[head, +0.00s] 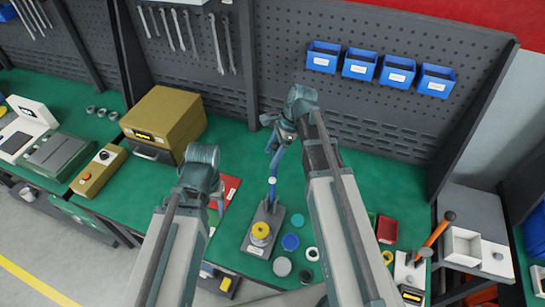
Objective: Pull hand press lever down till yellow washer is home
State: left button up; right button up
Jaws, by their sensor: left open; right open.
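The hand press stands mid-table in the head view, with a grey base plate (246,243) and a blue upright (273,182). The yellow washer (260,230) sits on a round seat at the front of the base. Whether it is fully down cannot be told. My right gripper (272,134) is open at the top of the press, close to its blue upper part. The lever is hard to tell apart from the gripper there, and contact cannot be told. My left gripper (217,205) is open and empty, left of the press and apart from it.
Loose blue (290,242), green (298,220), grey (282,266) and white (312,254) round pieces lie right of the press. An orange-handled device (437,232) stands at far right. A tan box (163,118) stands at back left; blue bins (358,64) hang behind.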

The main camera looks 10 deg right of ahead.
jog(key=shift+c, duration=0.3)
grip_shut()
dwell(1.1)
